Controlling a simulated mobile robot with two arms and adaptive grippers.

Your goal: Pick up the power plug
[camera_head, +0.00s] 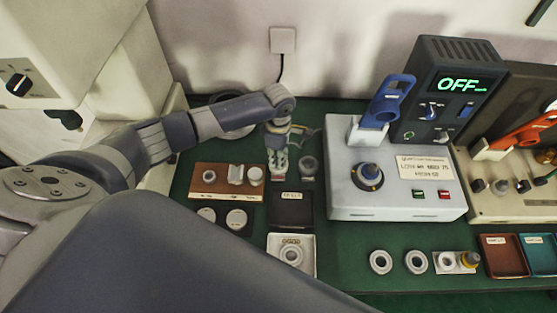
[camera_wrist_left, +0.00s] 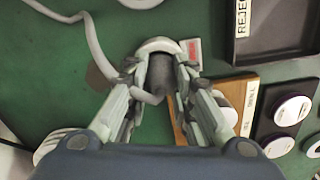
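My left gripper (camera_head: 278,172) points down at the green bench near the wall. In the left wrist view its two fingers (camera_wrist_left: 160,75) stand apart, on either side of a grey rounded body (camera_wrist_left: 160,77). A grey cable (camera_wrist_left: 95,42) runs to this body from the upper left, so it looks like the power plug. I cannot tell whether the fingers press on it. In the head view the plug is hidden by the gripper; a bit of cable shows beside the wrist. My right gripper is not in view.
A brown tray (camera_head: 207,179) stands left of the gripper, a grey ring (camera_head: 308,165) right of it. A black tray (camera_head: 291,209) lies in front. A light grey device (camera_head: 340,190) stands to the right. A white socket (camera_head: 283,40) with a black cord is on the wall.

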